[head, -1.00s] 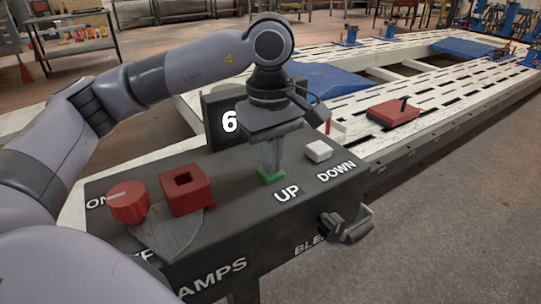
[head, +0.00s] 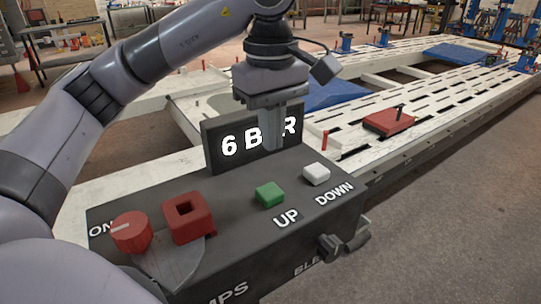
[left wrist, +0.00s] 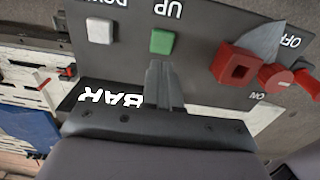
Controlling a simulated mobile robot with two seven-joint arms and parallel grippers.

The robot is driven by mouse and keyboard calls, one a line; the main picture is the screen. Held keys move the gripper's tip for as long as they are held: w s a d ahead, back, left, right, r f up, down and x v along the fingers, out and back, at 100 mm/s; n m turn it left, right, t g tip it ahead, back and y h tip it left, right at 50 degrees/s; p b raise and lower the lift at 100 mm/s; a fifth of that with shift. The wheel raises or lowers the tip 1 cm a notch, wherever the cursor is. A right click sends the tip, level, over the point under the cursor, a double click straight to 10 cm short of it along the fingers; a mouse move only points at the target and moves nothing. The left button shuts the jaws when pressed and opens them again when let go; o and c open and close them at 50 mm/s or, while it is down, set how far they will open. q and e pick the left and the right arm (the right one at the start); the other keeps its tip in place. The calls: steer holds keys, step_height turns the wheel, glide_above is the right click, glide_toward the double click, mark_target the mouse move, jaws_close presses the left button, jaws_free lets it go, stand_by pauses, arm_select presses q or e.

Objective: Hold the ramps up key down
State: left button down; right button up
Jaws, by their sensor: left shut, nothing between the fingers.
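The green key above the word UP (head: 269,195) is on the dark control box (head: 235,240), to the left of the white key (head: 316,174) above DOWN. Nothing touches the green key in the head view. It also shows in the left wrist view (left wrist: 163,41), just beyond the fingertips. My left gripper (head: 272,146) is shut and empty, raised above and behind the green key, in front of the "6 BAR" display (head: 226,146). The gripper covers part of that lettering. My right gripper is not in view.
A red knob (head: 131,233) and a red square block with a hole (head: 187,218) stand on the left of the box. Behind it lies the long slotted white frame bench (head: 370,155) with a red block (head: 389,121). Open floor lies to the right.

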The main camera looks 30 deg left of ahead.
arm_select(q)
step_height(320, 180, up, 4)
steer(key=shift+a+f+p, duration=0.1)
steer(key=shift+a+p, duration=0.05)
steer(key=shift+p, duration=0.25)
steer(key=shift+s, duration=0.1)
stand_by(0.4)
